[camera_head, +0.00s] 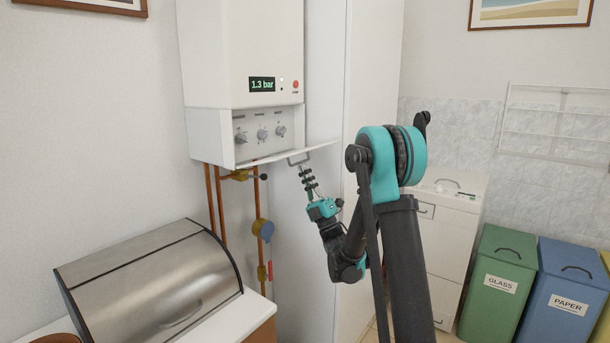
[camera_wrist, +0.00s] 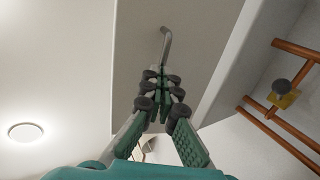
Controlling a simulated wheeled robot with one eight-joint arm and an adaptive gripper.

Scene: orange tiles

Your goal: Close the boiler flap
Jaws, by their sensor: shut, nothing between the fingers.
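The white boiler (camera_head: 240,55) hangs on the wall with a pressure display reading 1.3 bar. Its flap (camera_head: 290,154) is folded down and sticks out roughly level below the knob panel, with a grey bar handle (camera_head: 299,158) at its front edge. My gripper (camera_head: 304,170) is just below the handle, pointing up. In the wrist view the fingers (camera_wrist: 167,85) are shut and empty, in front of the flap's underside (camera_wrist: 190,45); the handle (camera_wrist: 165,42) shows beyond the fingertips. I cannot tell whether the fingertips touch the flap.
Copper pipes (camera_head: 220,205) with a yellow valve (camera_head: 236,175) run below the boiler. A steel bread box (camera_head: 150,285) stands on the counter at lower left. A tall white cabinet (camera_head: 368,80) is right of the boiler. Green (camera_head: 498,285) and blue (camera_head: 565,295) bins stand at right.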

